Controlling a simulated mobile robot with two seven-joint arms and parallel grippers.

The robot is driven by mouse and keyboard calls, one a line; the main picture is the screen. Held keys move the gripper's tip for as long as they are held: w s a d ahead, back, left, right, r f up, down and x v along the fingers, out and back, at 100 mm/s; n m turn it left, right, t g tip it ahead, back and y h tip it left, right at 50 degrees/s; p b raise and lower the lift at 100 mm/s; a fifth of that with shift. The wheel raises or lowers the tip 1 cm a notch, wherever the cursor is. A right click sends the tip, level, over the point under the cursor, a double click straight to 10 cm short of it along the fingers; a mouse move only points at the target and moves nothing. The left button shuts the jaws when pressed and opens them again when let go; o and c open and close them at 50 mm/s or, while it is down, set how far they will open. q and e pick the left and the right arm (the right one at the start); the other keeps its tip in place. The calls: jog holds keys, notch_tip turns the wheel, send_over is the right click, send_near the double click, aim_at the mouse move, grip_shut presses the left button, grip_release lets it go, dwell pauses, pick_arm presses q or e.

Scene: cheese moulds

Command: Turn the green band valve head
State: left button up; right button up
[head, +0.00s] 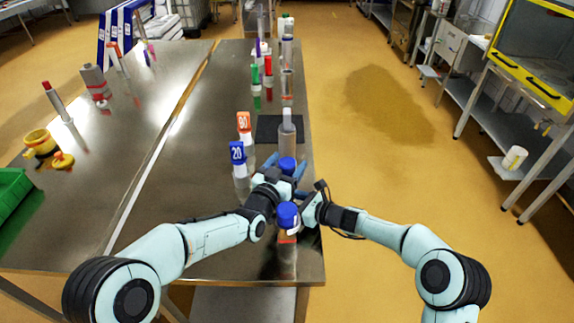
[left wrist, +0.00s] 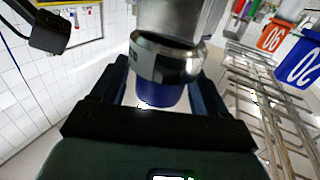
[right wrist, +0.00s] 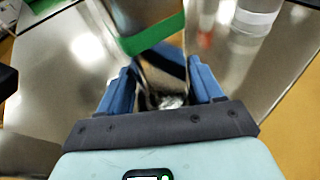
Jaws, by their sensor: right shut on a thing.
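My right gripper (head: 311,207) is at the near end of the table, beside an upright piece with a blue top (head: 287,214). In the right wrist view its fingers are closed on the lower metal part of the green band valve head (right wrist: 151,36); the green band runs around it above the fingers. I cannot make out that band in the head view. My left gripper (head: 283,175) is open around a second blue-topped piece (head: 287,164). In the left wrist view a steel collar with a blue end (left wrist: 160,94) stands between its fingers, with a slight gap at the left finger.
Number blocks marked 20 (head: 238,155) and 90 (head: 244,125) stand left of my grippers. A grey cylinder (head: 287,139) on a dark mat (head: 266,128) stands behind. Red and green tubes stand farther back. A green crate (head: 10,192) and yellow parts (head: 40,143) are at the left.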

pick_arm(q)
notch_tip(320, 180, up, 10)
dwell(0.6)
jog(key=m, duration=0.1)
jog(key=s+m, duration=0.1)
jog(key=shift+d+f+m+g+h, duration=0.15)
jog(key=shift+d+m+g+h, duration=0.15)
jog(key=shift+d+m+h, duration=0.1)
jog(key=s+d+f+m+g+h, duration=0.1)
jog(key=s+f+m+g, duration=0.15)
jog(key=m, duration=0.65)
jog(key=m+g+y, duration=0.1)
jog(key=m+y, duration=0.3)
jog(key=m, duration=2)
send_near(288, 173)
jog(key=w+r, duration=0.1)
jog(key=w, duration=0.2)
jog(key=x, duration=1.1)
